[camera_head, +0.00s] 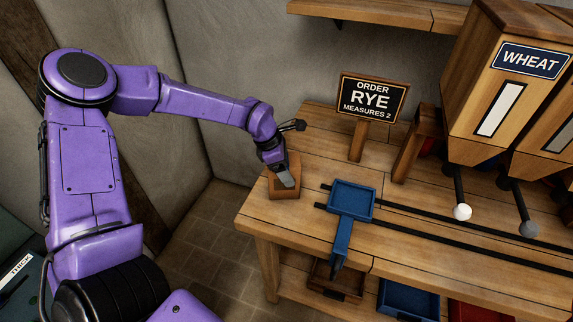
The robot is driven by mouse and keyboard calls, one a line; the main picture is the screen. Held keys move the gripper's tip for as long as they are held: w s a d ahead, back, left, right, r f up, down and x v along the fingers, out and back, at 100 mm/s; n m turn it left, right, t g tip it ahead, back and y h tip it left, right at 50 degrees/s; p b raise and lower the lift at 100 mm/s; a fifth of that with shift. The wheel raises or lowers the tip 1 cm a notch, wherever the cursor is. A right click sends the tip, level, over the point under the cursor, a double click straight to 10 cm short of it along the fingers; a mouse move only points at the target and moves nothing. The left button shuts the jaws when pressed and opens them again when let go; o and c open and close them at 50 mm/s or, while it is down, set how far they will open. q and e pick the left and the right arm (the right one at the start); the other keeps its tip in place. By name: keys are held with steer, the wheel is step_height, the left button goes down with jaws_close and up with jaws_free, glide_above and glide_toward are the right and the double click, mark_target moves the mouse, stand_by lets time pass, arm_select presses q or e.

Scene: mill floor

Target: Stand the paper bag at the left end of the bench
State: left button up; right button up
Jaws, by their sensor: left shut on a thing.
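The paper bag (283,192) shows as a small brown, box-shaped thing at the left end of the wooden bench (300,225). It looks upright, with its base at or very close to the bench top; I cannot tell if it touches. My left gripper (287,179) comes down on it from above and is shut on its upper part, hiding some of the bag. My right gripper is not in view.
A blue tray (351,197) on black rails (420,212) stands right of the bag. Behind is a sign (372,98) reading "ORDER RYE MEASURES 2". A wooden hopper marked WHEAT (500,100) stands at right. Crates (408,299) sit below the bench.

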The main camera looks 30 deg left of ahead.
arm_select(q)
steer(key=shift+f, duration=0.15)
steer(key=o, duration=1.4)
steer(key=shift+c, duration=0.2)
steer(key=b+v, duration=0.1)
steer(key=v, duration=1.1)
steer(key=shift+r, duration=0.25)
